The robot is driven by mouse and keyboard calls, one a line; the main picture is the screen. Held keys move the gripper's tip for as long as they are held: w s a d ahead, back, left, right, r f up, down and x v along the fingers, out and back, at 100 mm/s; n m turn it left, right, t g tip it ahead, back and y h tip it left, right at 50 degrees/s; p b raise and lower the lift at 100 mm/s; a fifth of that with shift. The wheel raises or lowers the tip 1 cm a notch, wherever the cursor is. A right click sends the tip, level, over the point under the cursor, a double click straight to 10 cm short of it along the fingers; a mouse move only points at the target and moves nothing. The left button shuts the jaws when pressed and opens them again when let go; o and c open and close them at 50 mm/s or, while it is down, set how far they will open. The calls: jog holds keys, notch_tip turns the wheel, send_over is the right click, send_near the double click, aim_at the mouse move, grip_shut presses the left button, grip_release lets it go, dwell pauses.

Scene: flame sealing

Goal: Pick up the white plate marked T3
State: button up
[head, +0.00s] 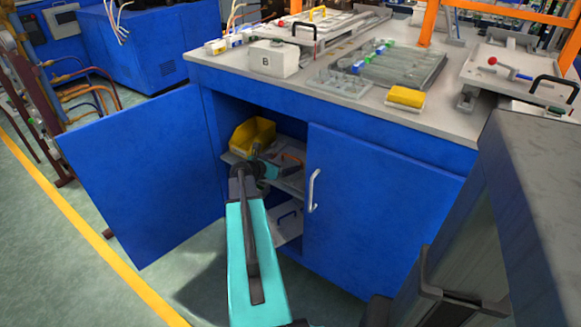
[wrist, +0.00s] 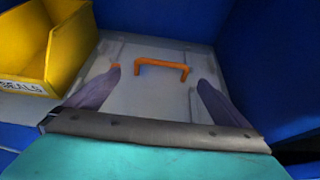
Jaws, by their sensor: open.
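A whitish-grey plate (wrist: 150,100) with an orange handle (wrist: 162,65) lies on the shelf inside the blue cabinet. No T3 marking is readable on it. My gripper (wrist: 158,78) is open above the plate, with its fingers pointing toward the handle, one to each side. The handle stands between and beyond the fingertips, not clasped. In the head view my gripper (head: 270,165) reaches through the open cabinet front and partly hides this plate. A second whitish plate (head: 288,232) with a dark blue handle lies lower in the cabinet; its marking cannot be read.
A yellow bin (wrist: 50,40) labelled SEALS stands left of the plate; the head view shows it too (head: 252,135). The left cabinet door (head: 145,175) is swung open; the right door (head: 370,205) is shut. The bench top (head: 440,120) holds a white B box (head: 273,60).

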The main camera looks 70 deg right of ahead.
aim_at(289, 161)
jog(key=shift+s+d+f, duration=0.1)
jog(key=shift+d+f, duration=0.15)
jog(key=shift+d, duration=0.25)
jog(key=shift+d, duration=0.1)
jog(key=shift+b+x, duration=0.4)
jog(key=shift+x, duration=2.1)
jog(key=shift+s, duration=0.15)
jog(key=c, duration=1.4)
jog(key=shift+o, duration=0.2)
jog(key=shift+r, duration=0.15)
notch_tip(289, 161, up, 10)
jog(key=p, duration=0.2)
